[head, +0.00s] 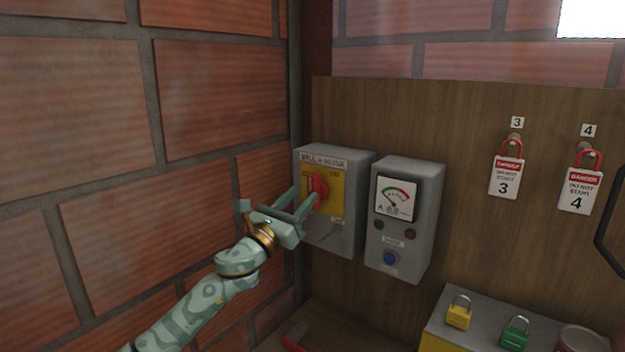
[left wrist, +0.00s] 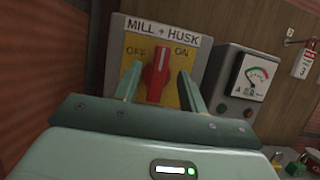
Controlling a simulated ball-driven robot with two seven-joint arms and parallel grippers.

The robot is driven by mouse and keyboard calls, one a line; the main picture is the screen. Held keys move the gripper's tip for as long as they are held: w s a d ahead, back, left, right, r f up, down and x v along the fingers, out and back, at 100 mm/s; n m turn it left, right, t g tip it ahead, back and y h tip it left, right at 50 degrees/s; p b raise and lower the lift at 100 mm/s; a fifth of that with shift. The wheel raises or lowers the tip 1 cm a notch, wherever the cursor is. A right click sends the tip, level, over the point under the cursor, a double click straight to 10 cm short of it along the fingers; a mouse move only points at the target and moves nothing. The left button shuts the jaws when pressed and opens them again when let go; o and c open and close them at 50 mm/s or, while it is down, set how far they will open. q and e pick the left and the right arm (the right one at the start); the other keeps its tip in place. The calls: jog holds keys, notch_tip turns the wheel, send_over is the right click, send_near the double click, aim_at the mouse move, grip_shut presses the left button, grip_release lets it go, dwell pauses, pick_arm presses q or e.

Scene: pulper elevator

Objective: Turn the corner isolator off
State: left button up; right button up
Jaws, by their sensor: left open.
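The corner isolator (head: 335,235) is a grey box on the wooden board by the brick corner, labelled MILL + HUSK. Its yellow plate (left wrist: 142,58) reads OFF at left and ON at right. The red handle (head: 318,190) stands roughly upright on the plate, between the two words; it also shows in the left wrist view (left wrist: 157,76). My left gripper (head: 305,200) is open in front of the plate. In the left wrist view its fingers (left wrist: 159,87) stand either side of the red handle, with gaps visible. My right gripper is not in view.
A grey meter box (head: 407,220) with a dial stands close right of the isolator. Danger tags 3 (head: 506,176) and 4 (head: 580,190) hang farther right. A box (head: 480,318) below holds yellow (head: 459,315) and green (head: 515,335) padlocks. The brick wall (head: 120,150) is close at left.

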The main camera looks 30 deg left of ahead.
aim_at(310, 186)
pick_arm(q)
jog(key=x, duration=0.4)
jog(key=shift+w+r, duration=0.2)
jog(key=shift+w, duration=0.1)
jog(key=shift+w+d+r+p, duration=0.15)
jog(key=shift+w+p, duration=0.15)
jog(key=shift+w, duration=0.2)
grip_shut()
